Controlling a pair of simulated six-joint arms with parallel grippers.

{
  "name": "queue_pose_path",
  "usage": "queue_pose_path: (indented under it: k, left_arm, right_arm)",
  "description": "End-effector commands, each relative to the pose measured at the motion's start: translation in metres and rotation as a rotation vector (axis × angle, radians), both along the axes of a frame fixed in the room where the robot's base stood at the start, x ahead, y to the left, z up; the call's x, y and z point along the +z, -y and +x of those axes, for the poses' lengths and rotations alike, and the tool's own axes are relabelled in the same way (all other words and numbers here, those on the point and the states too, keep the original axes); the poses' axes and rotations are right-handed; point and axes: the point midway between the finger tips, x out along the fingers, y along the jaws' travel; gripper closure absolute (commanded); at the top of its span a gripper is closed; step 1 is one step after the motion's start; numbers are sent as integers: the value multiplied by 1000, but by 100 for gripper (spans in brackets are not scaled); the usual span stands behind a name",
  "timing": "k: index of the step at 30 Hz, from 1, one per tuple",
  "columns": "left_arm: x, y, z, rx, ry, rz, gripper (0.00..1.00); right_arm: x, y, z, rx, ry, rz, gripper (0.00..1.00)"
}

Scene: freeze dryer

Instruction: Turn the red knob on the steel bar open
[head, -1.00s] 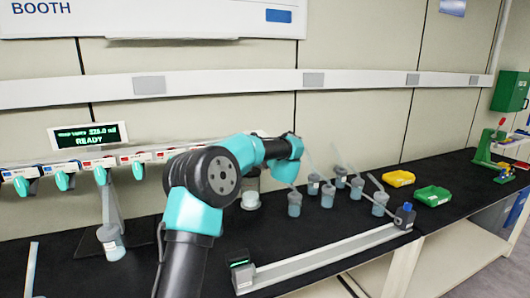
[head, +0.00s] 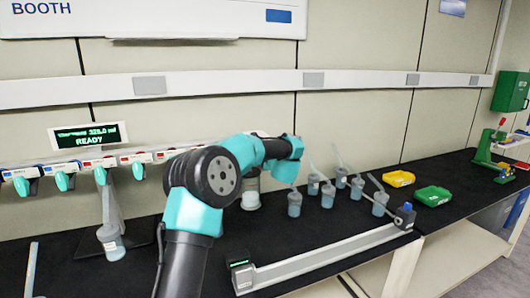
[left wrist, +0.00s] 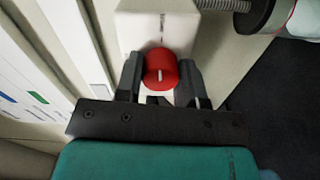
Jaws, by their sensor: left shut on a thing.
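In the left wrist view a small round red knob (left wrist: 160,68) with a short white line sits on a pale block. The line looks roughly upright in the picture, below a dark mark on the block. My left gripper (left wrist: 159,80) is shut on the knob, with one dark finger on each side. In the head view my left arm covers its gripper and the held knob. The steel bar (head: 85,163) runs along the wall at left, carrying several red and blue fittings with teal parts. My right gripper is not in view.
A display (head: 88,135) reading READY stands above the bar. Several flasks with blue contents (head: 327,198) stand on the black bench, right of my arm.

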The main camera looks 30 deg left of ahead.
Motion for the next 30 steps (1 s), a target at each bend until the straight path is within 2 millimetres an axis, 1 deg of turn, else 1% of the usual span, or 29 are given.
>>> queue_pose_path:
  k: [7, 19, 20, 27, 30]
  left_arm:
    - [0, 0, 0, 1, -52, 39, 88]
    - [0, 0, 0, 1, -58, 43, 88]
    - [0, 0, 0, 1, -58, 43, 63]
    - [0, 0, 0, 0, -56, 43, 40]
    - [0, 0, 0, 0, -56, 43, 39]
  right_arm:
    - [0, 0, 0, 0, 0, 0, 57]
    - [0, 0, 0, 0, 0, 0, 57]
    - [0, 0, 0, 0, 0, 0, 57]
    - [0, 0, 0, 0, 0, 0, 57]
    - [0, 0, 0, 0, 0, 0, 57]
